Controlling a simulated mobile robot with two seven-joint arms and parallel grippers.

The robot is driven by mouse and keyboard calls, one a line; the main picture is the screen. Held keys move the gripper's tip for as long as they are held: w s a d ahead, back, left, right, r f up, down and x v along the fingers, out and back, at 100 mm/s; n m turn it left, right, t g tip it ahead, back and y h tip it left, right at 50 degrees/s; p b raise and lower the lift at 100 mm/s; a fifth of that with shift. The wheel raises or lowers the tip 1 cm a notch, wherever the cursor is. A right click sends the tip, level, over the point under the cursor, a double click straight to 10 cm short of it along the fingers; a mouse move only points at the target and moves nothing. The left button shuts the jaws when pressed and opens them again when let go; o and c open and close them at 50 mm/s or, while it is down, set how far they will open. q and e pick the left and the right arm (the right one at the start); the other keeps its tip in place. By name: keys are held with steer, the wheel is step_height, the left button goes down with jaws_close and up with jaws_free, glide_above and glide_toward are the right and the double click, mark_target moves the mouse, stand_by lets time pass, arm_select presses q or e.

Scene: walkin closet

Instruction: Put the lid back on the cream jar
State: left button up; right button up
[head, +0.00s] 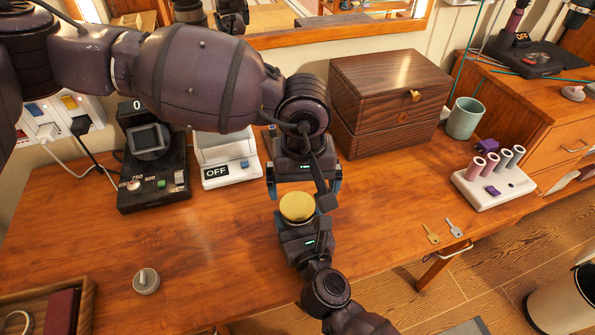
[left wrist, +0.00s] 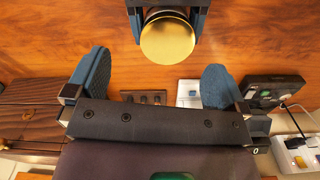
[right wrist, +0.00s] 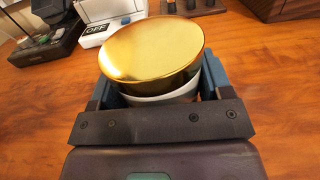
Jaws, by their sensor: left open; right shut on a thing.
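The cream jar is a white pot (right wrist: 165,99), mostly hidden under its gold lid (right wrist: 152,50) in the right wrist view. The lid lies on top of the jar; I cannot tell if it is fully seated. The lid also shows in the head view (head: 297,207) and the left wrist view (left wrist: 168,40). My right gripper (head: 299,222) is shut on the jar and holds it above the desk. My left gripper (head: 303,184) is open and empty, just behind the lid and apart from it. Its two fingers show spread in the left wrist view (left wrist: 156,85).
A white scale (head: 228,170) and black device (head: 153,185) stand left. A grey knob (head: 146,281) lies front left. The desk's left middle is clear.

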mark_target(297, 205)
arm_select(q)
steer(key=n, duration=0.7)
steer(key=shift+r, duration=0.25)
steer(key=n, duration=0.7)
steer(key=shift+r, duration=0.25)
steer(key=n, duration=0.7)
steer(key=shift+a+r+n, duration=0.2)
steer(key=shift+r+n, duration=0.1)
steer(key=n, duration=0.4)
steer(key=shift+w+a+r, duration=0.1)
steer(key=shift+r, duration=0.1)
steer(key=n, duration=0.4)
steer(key=shift+w+a+r, duration=0.1)
steer(key=shift+a+r, duration=0.05)
steer(key=shift+a, duration=0.05)
steer(key=shift+f, duration=4)
